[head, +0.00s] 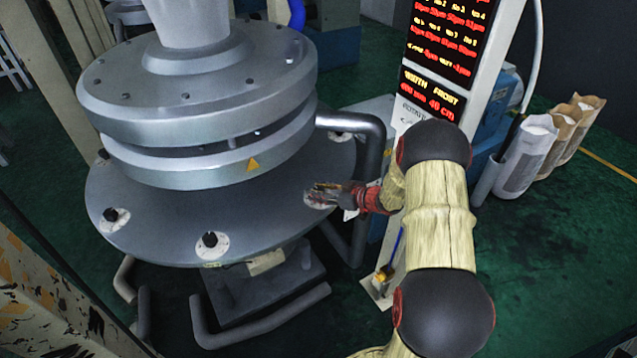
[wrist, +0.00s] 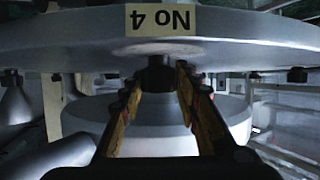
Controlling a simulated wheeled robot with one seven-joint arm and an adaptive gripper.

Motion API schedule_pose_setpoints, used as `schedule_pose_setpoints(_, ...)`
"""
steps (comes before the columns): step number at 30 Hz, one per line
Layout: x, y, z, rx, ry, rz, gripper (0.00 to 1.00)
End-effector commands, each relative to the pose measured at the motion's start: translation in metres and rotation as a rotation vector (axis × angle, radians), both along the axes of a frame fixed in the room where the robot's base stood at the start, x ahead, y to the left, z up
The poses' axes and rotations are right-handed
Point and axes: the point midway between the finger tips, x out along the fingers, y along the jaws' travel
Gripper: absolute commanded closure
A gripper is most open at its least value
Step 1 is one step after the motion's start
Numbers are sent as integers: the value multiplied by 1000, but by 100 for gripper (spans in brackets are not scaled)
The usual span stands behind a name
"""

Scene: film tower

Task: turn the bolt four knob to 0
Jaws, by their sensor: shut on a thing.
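The bolt four knob (wrist: 160,72) is a dark knob under the "No 4" label (wrist: 165,18), which appears upside down in the wrist view. My gripper (wrist: 158,88) has one finger on each side of the knob and is shut on it. In the head view my gripper (head: 322,190) is at the right part of the round grey plate's rim, over a pale dial (head: 316,203). The gripper mostly hides the dial and knob there, so I cannot read the setting.
The grey plate (head: 165,222) carries other black knobs on pale dials, such as the front one (head: 210,241) and the left one (head: 110,214). A thick grey pipe (head: 372,135) bends down close beside my gripper. A display panel (head: 447,45) stands behind my arm.

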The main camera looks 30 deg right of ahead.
Motion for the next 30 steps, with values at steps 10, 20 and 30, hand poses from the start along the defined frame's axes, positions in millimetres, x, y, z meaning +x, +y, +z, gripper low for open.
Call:
schedule_pose_setpoints(10,0,-1,1,-1,-1,126,93)
schedule_pose_setpoints(20,0,0,0,-2,-1,151,93)
schedule_pose_setpoints(30,0,0,0,-2,-1,151,62)
